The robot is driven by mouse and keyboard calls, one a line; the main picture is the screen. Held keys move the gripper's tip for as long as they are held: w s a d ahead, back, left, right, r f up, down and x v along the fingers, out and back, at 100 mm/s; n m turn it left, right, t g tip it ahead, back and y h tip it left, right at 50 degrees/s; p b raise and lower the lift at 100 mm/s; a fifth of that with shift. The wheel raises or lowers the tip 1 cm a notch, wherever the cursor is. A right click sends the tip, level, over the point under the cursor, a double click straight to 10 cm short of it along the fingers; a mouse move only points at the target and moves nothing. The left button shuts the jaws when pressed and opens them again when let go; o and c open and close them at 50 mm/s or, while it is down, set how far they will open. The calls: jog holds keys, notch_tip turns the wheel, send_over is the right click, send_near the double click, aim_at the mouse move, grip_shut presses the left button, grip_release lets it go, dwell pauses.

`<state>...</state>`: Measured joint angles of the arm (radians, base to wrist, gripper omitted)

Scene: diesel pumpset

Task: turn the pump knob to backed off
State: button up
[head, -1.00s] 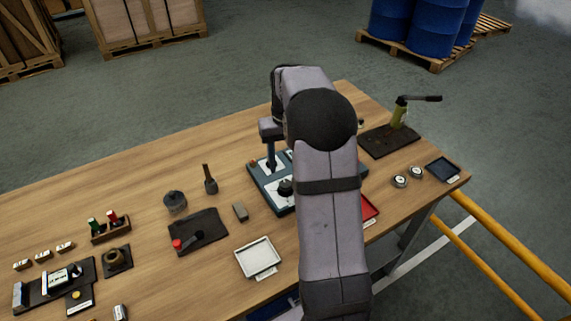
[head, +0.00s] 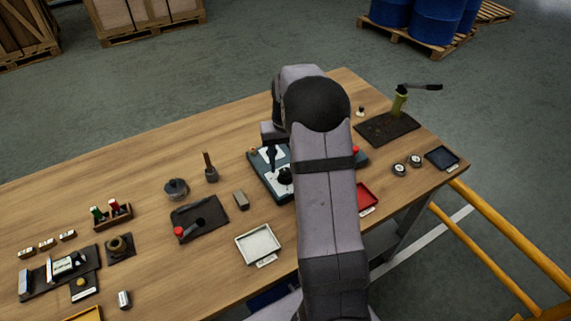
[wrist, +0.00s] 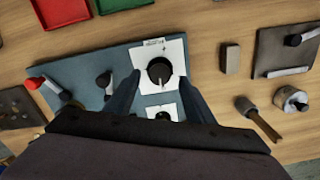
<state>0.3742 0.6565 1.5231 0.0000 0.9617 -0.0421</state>
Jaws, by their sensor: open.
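A round black knob (wrist: 160,71) with a white pointer mark sits on a white plate on the blue-grey panel (wrist: 88,66) in the wrist view. A second dark knob (wrist: 163,114) on another white plate is nearer my wrist and partly hidden. I cannot read which knob is labelled as the pump's. My gripper (wrist: 159,77) is open, with one finger on each side of the first knob; contact is not clear.
A red-tipped lever (wrist: 35,82) and a black lever (wrist: 104,80) stand on the panel. A red tray (head: 367,199) and a white tray (head: 258,244) lie nearby. A small block (wrist: 231,59) is beside the panel. Bare wood (head: 120,175) is clear at the back left.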

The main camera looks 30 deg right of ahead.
aim_at(286, 171)
jog(key=shift+f, duration=1.1)
jog(key=c, duration=1.1)
jog(key=shift+o, duration=0.2)
jog(key=shift+n, duration=0.5)
jog(key=o, duration=1.1)
jog(key=shift+c, duration=0.2)
jog(key=shift+r, duration=0.1)
jog(key=shift+r+b, duration=0.85)
jog(key=shift+r, duration=2.75)
